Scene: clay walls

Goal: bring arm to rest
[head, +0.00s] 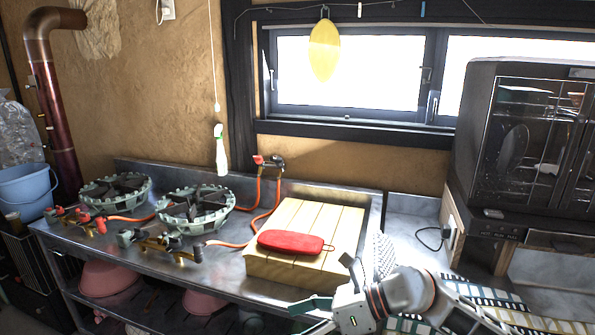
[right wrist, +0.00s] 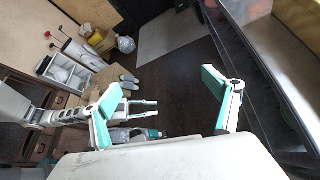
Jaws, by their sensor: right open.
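My right gripper (head: 312,313) is at the bottom of the head view, in front of the steel counter and below the wooden block. Its arm comes in from the lower right. White and teal parts (right wrist: 140,112), seemingly of my left arm and gripper, show beyond the near finger in that view, partly hidden. My left arm is not in the head view.
The steel counter (head: 235,262) holds two burners (head: 195,208) (head: 115,190) with orange hoses. A red case (head: 290,242) lies on the wooden block (head: 340,222). A dark glass-doored cabinet (head: 520,140) stands right. Dark floor (right wrist: 175,85) is open below the wrist.

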